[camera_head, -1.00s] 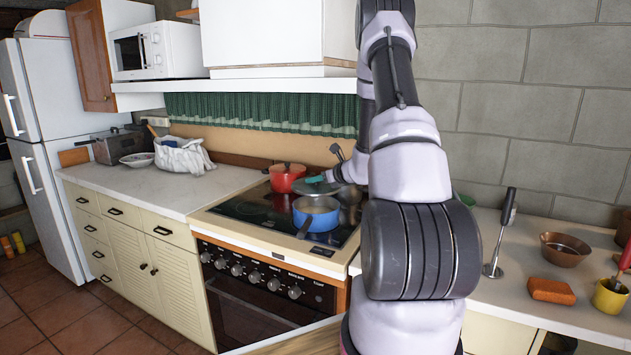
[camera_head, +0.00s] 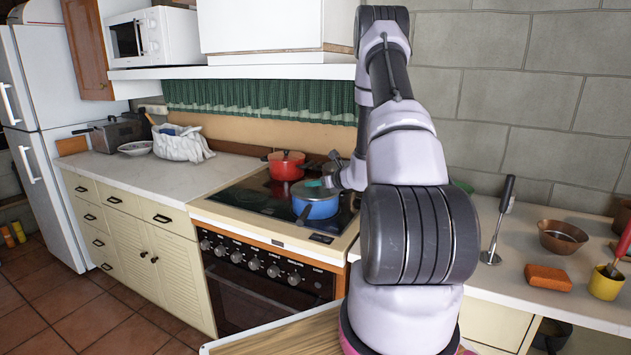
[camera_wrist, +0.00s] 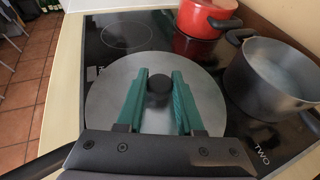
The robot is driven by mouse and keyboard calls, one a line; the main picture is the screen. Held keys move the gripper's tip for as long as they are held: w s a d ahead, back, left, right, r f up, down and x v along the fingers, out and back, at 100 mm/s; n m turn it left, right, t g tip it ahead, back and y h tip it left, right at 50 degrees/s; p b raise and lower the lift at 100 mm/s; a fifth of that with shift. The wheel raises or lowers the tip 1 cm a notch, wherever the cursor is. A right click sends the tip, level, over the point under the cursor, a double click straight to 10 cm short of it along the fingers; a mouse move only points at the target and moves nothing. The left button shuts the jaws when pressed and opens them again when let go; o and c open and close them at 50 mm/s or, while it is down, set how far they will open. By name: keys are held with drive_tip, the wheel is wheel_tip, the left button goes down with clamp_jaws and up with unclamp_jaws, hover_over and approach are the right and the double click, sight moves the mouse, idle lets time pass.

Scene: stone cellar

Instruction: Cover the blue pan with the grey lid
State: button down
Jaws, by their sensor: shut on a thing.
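The blue pan (camera_head: 318,209) stands on the front part of the black cooktop, its handle toward the front left. The grey lid (camera_head: 303,190) lies over the pan's mouth and hides its inside; I cannot tell whether it rests fully on the rim. In the wrist view the lid (camera_wrist: 106,98) fills the middle as a flat disc and hides the blue pan. My gripper (camera_wrist: 160,80) has green fingers on either side of the lid's black knob (camera_wrist: 158,90) and is shut on it. In the head view my gripper (camera_head: 324,182) is partly hidden by my arm.
A red pot (camera_head: 287,165) stands behind on the cooktop (camera_head: 245,206). A grey pot (camera_wrist: 272,78) stands close to the lid's right in the wrist view. The left counter (camera_head: 170,183) is mostly clear at the front.

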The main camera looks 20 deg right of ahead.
drive_tip(key=shift+c, duration=2.3)
unclamp_jaws()
drive_tip(key=v, duration=1)
drive_tip(key=shift+s, duration=0.4)
drive_tip(key=shift+r, duration=0.15)
